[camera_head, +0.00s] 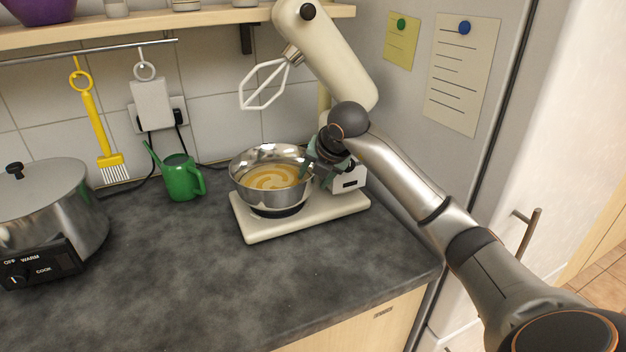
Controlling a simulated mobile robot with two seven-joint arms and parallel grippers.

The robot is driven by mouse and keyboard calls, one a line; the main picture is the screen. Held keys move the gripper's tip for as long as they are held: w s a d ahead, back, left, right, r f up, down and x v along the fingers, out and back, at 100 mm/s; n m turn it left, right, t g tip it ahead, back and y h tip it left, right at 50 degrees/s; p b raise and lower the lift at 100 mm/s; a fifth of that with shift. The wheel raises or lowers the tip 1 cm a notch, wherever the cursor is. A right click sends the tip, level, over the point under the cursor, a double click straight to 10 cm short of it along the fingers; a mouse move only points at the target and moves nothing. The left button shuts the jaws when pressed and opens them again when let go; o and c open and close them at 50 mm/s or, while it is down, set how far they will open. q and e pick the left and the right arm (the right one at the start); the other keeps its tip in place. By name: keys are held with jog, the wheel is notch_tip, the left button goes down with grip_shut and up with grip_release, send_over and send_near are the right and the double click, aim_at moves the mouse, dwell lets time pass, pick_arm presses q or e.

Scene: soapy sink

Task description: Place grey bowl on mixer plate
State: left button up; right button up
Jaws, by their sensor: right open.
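The grey metal bowl (250,197) stands upright on the mixer plate (329,214), with yellowish swirled batter inside it. The cream mixer's head (330,55) is tilted up, and its white beater (264,84) hangs above and left of the bowl, clear of it. My right gripper (312,168) is at the bowl's right rim, between the bowl and the mixer's base. It is open; the rim and arm partly hide its fingers, so I cannot tell if they touch the bowl. My left gripper is not in view.
A green watering can (181,178) stands left of the bowl, and a silver cooker (50,210) stands at far left. A yellow brush (98,125) hangs from the wall rail. The dark counter (190,270) is clear in front. The fridge side borders the right.

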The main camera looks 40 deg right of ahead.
jog(key=v, duration=1)
jog(key=shift+s, duration=0.25)
jog(key=shift+a+r, duration=0.1)
dwell(0.6)
